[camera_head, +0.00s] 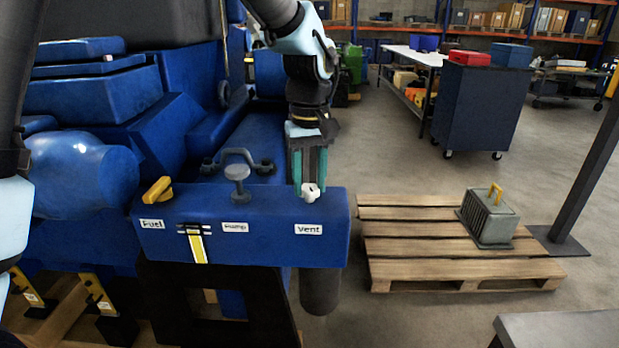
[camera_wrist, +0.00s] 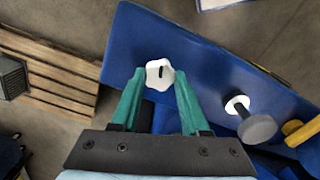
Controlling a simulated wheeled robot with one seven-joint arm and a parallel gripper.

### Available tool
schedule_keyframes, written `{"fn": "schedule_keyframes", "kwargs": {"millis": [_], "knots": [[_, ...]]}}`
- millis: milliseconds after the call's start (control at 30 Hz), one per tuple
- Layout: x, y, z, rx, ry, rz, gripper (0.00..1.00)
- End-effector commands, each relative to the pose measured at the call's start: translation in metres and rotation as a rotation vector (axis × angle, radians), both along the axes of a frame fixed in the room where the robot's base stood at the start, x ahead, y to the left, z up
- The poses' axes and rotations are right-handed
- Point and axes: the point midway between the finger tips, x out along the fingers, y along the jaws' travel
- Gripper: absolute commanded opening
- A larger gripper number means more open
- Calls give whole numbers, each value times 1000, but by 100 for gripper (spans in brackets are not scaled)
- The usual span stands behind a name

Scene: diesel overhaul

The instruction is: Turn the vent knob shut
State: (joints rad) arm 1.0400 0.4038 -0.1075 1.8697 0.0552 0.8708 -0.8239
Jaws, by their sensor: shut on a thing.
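The white vent knob (camera_head: 310,191) stands on top of the blue block (camera_head: 270,215), above the label "Vent". In the wrist view the knob (camera_wrist: 159,74) is lobed with a dark mark on its top. My gripper (camera_head: 310,180) points down over the knob, and its green fingers are shut on it. In the wrist view the fingertips (camera_wrist: 156,76) lie on both sides of the knob.
On the same block are a grey pump plunger (camera_head: 238,182) and a yellow fuel lever (camera_head: 158,189), left of the knob. A grey handle (camera_head: 236,160) is behind. A wooden pallet (camera_head: 420,228) with a grey vented box (camera_head: 488,218) is at right.

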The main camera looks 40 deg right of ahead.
Motion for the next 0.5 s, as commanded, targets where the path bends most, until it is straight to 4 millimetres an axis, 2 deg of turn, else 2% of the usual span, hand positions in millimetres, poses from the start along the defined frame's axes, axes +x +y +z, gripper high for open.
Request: {"fn": "schedule_keyframes", "kwargs": {"millis": [200,500], "knots": [[0,1,0,2,2,-165,0],[0,0,0,2,1,-307,0]]}}
